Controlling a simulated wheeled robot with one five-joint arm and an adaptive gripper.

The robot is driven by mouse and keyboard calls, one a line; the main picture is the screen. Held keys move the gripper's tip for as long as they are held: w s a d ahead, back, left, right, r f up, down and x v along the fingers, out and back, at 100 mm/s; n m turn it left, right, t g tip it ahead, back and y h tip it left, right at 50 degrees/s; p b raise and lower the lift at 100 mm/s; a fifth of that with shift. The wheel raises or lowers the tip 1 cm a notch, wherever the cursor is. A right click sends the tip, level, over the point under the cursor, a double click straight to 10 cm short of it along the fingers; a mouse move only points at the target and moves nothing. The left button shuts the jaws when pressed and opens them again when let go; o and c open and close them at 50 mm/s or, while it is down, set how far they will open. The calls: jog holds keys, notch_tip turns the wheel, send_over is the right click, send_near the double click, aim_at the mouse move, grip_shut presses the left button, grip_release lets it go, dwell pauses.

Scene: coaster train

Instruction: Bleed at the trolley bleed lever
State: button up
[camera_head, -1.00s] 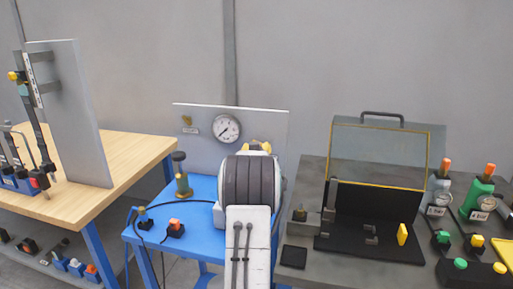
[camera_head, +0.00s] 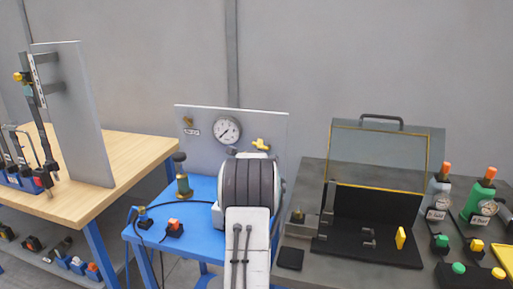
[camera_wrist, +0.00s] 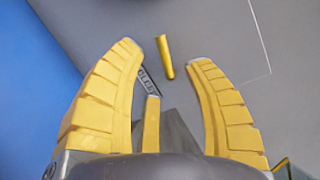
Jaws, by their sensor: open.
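The small yellow bleed lever (camera_head: 187,121) is on the grey upright panel of the blue trolley, left of the round gauge, with a small label under it. My gripper (camera_head: 260,145) shows as a yellow bit right of and below the gauge, mostly hidden behind my dark arm. In the wrist view my gripper (camera_wrist: 167,64) is open, its two yellow fingers apart. A yellow bar, which looks like the lever (camera_wrist: 165,57), shows between the fingertips, with a lettered label partly hidden by the left finger. I see no contact. A second yellow strip (camera_wrist: 151,122) shows lower between the fingers.
The gauge (camera_head: 227,129) is on the panel (camera_head: 270,122). A brass-green fitting (camera_head: 182,180) and small switches stand on the blue trolley top (camera_head: 203,190). A wooden bench (camera_head: 120,155) is left; a grey bench (camera_head: 300,228) with a clear-lidded case (camera_head: 378,157) and bottles is right.

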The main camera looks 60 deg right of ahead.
jog(key=p+x, duration=0.2)
jog(key=x, duration=0.4)
jog(key=shift+w+d, duration=0.2)
jog(key=shift+d, duration=0.2)
jog(key=shift+o, duration=0.3)
jog(key=shift+f, duration=0.1)
